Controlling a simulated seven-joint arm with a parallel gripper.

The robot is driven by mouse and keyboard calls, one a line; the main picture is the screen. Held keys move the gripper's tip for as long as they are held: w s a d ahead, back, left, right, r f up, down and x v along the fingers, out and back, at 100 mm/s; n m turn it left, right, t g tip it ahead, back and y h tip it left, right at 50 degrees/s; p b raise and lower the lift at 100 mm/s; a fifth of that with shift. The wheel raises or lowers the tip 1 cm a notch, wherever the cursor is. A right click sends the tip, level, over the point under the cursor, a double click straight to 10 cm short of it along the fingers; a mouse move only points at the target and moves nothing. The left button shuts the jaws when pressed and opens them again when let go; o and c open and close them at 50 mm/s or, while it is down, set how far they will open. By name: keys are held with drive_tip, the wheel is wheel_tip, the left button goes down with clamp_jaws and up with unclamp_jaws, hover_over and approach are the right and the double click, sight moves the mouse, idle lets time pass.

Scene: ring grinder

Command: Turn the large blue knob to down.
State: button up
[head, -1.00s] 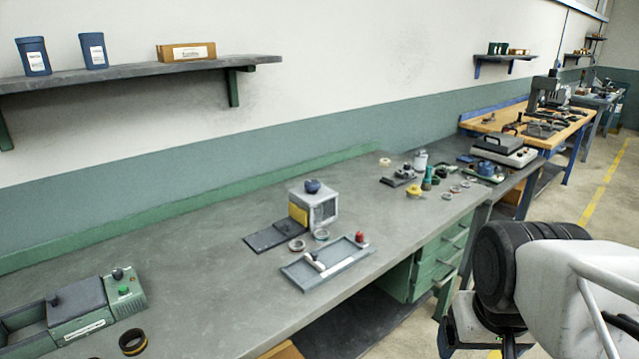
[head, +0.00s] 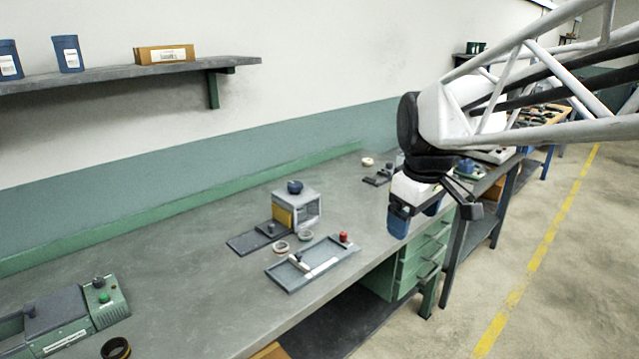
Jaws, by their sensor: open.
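The large blue knob (head: 294,187) sits on top of a small grey box-shaped machine (head: 310,214) with a yellow side, in the middle of the workbench. Which way the knob points is too small to tell. My gripper (head: 416,220) has blue fingers and hangs pointing down near the bench's front edge. It is to the right of the knob, well apart from it. It is open, with nothing seen between the fingers.
A grey tray (head: 283,280) with a white piece and a red-topped piece (head: 343,238) lies before the machine. Two rings (head: 280,247) lie between them. A green unit (head: 100,297) stands at left. Bare bench lies left of the machine.

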drive_tip(key=w+a+r+n, duration=0.1)
drive_tip(key=w+a+n, duration=0.15)
drive_tip(key=w, duration=0.45)
drive_tip(key=w+a+r+n, duration=0.1)
drive_tip(key=w+a+n, duration=0.15)
drive_tip(key=w, duration=0.45)
drive_tip(key=n+g, duration=0.2)
drive_tip(key=n, duration=1.7)
hover_over(295, 184)
wheel_tip(295, 184, down, 12)
drive_tip(key=shift+s+d+f, duration=0.1)
drive_tip(key=shift+d+f, duration=0.05)
drive_tip(key=shift+w+a+f, duration=0.2)
drive_tip(key=shift+w+f, duration=0.05)
drive_tip(key=shift+f, duration=3.95)
